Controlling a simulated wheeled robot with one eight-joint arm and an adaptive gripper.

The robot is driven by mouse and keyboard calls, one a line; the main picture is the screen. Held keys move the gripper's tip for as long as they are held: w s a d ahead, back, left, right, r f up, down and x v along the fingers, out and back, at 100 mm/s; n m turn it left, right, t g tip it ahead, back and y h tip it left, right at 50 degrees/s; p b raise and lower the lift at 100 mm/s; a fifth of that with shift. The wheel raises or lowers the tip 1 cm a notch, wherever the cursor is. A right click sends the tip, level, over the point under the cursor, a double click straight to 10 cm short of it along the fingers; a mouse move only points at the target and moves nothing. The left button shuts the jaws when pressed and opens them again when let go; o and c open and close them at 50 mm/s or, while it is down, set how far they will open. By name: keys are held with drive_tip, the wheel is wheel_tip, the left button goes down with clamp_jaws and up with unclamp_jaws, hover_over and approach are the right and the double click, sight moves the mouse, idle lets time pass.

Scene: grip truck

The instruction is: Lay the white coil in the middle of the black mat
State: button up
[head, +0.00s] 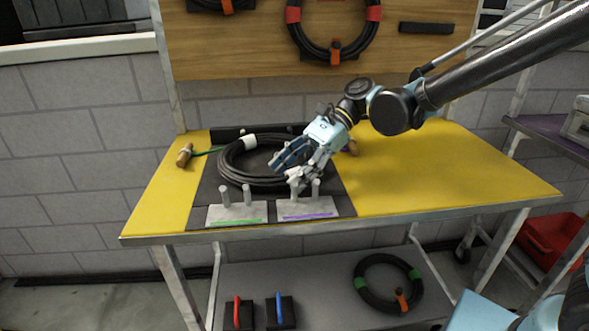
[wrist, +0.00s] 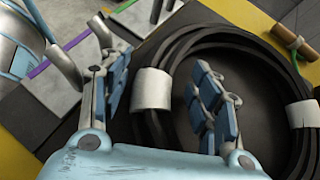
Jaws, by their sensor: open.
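The coil (head: 254,182) is a black ring with white bands. It lies on the black mat (head: 206,192) on the yellow table, toward the mat's back part. One white band (head: 250,142) shows at its back left. My gripper (head: 293,158) is over the coil's right side, open. In the wrist view my gripper (wrist: 164,86) has its fingers on either side of the ring near a white band (wrist: 152,90), with nothing clamped. Another white band (wrist: 302,114) is farther right. Whether the fingers touch the ring cannot be told. My gripper hides the coil's right side in the head view.
Two metal plates with upright pegs, one with a green strip (head: 237,214) and one with a purple strip (head: 308,209), sit at the mat's front. A wooden handle (head: 184,155) with green cord is at left. A black bar lies behind the coil. The table's right side is clear.

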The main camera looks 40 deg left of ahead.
drive_tip(key=shift+w, duration=0.1)
drive_tip(key=v, duration=1.2)
